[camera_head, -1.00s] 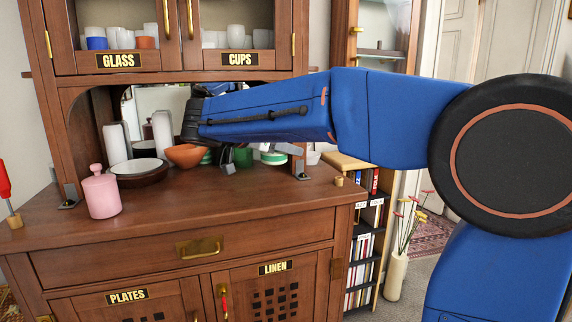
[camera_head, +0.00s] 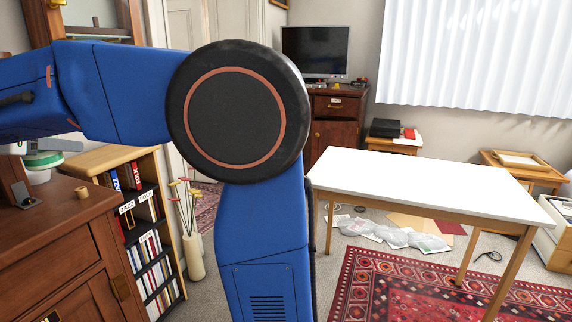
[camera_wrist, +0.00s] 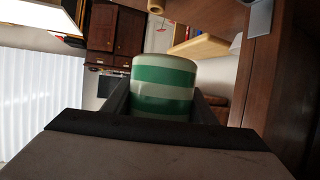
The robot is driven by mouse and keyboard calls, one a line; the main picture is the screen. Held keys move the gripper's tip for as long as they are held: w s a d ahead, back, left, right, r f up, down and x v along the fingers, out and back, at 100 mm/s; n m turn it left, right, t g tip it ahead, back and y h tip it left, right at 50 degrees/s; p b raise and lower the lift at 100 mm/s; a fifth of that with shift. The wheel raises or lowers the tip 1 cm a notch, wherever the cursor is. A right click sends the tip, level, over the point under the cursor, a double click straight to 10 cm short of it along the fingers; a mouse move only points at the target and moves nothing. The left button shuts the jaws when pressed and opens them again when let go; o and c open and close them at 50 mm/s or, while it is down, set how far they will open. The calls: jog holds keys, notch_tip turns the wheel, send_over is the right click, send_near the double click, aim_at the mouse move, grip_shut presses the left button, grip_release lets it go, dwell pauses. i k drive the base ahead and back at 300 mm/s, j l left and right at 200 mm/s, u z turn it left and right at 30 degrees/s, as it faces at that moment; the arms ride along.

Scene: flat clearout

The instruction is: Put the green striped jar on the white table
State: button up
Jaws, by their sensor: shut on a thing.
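The green striped jar (camera_wrist: 163,72) shows in the wrist view, with broad green and pale bands. It sits between the two dark fingers of my gripper (camera_wrist: 160,103), which is shut on it. The jar's lower part is hidden behind the gripper body. The white table (camera_head: 430,181) stands at the right in the head view. The part of its top that shows is bare.
A red rug (camera_head: 385,290) and clear plastic bags (camera_head: 390,234) lie by the table.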

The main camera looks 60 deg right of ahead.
aim_at(387, 178)
jog(key=i+l+z, duration=0.1)
jog(key=z, duration=2.45)
jog(key=i+j+z, duration=0.1)
jog(key=i+j, duration=0.35)
